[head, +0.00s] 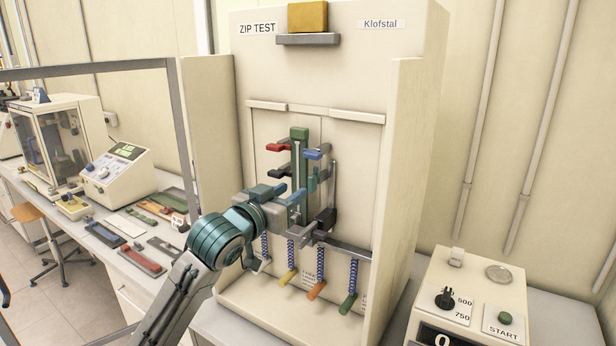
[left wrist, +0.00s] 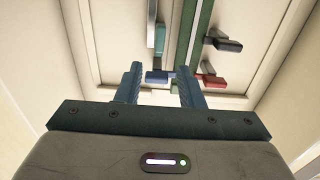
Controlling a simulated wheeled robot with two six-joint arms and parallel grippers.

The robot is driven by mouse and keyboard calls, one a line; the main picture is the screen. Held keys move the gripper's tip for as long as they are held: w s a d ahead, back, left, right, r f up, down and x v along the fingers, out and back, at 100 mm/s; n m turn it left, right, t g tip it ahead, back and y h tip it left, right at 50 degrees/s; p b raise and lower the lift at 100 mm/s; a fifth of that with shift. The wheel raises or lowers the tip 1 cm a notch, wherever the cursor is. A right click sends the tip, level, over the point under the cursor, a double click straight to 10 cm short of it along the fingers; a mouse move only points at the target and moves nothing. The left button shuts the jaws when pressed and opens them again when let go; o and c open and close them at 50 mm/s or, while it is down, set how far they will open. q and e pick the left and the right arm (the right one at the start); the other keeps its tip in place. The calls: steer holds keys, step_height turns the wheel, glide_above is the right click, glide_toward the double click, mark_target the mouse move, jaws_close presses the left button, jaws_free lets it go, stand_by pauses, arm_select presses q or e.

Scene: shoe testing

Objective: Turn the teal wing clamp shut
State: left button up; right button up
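The teal wing clamp appears in the left wrist view as a teal wing (left wrist: 160,38), standing lengthwise along the green strip (left wrist: 199,30). My right gripper is not in view.
A red wing (head: 278,147), a blue wing (head: 314,154) and black wings (head: 278,173) sit close around the strip. Side walls (head: 398,180) flank the tester. A control box (head: 470,290) stands at the right.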

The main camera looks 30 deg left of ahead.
mark_target(310, 179)
arm_select(q)
steer(key=w+p, duration=0.1)
steer(key=w, duration=0.1)
steer(key=w+p, duration=0.1)
steer(key=w, duration=0.1)
steer(key=w+p, duration=0.1)
steer(key=w, duration=0.2)
steer(key=shift+d+r, duration=0.2)
steer(key=shift+d, duration=0.2)
steer(key=shift+w+f, duration=0.15)
steer(key=shift+w, duration=0.4)
jaws_close()
